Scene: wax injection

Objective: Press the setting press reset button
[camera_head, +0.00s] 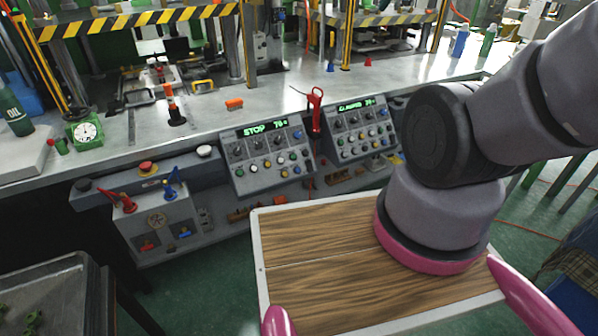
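Two grey sloped control panels stand at the bench front. The left panel (263,170) has a green display reading "STOP" with a number, and knobs and coloured buttons below. The right panel (353,145) has a similar green display, hard to read, and its own knobs and buttons. A red mushroom button (147,167), a white round button (204,151) and a dark round button (83,185) sit on the ledge left of the panels. Button labels are too small to read, so I cannot tell which is the setting press reset. My gripper is out of view.
A red-handled tool (316,109) stands between the panels. Red and blue levers rise from a valve box (160,222) at lower left. Presses with striped guards (135,22) stand behind. A dark tray (54,300) is at bottom left. Green floor (205,285) shows before the bench.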

